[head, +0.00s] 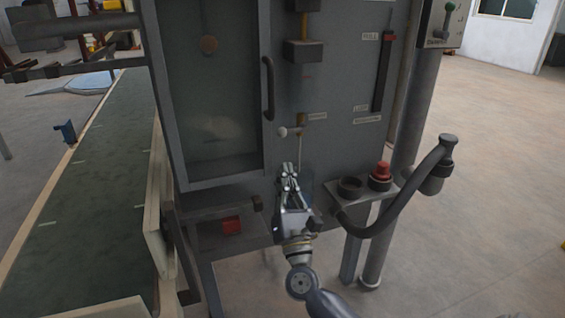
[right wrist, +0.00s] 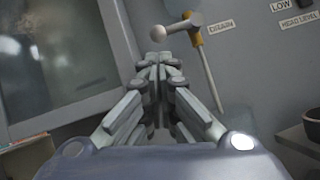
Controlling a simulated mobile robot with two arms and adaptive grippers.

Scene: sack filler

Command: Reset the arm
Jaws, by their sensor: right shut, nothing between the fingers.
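My right gripper (head: 288,172) is shut and empty in front of the grey sack filler machine (head: 335,60). In the right wrist view its fingers (right wrist: 160,70) meet at the middle. The same knob (head: 283,132) shows in the head view, a little above the fingertips. I cannot tell whether the fingers touch it; a gap seems to show. My left gripper is not in view.
A door with a window and dark handle (head: 268,88) is left of the valve. A green conveyor (head: 90,190) runs along the left. Open floor (head: 490,180) lies right.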

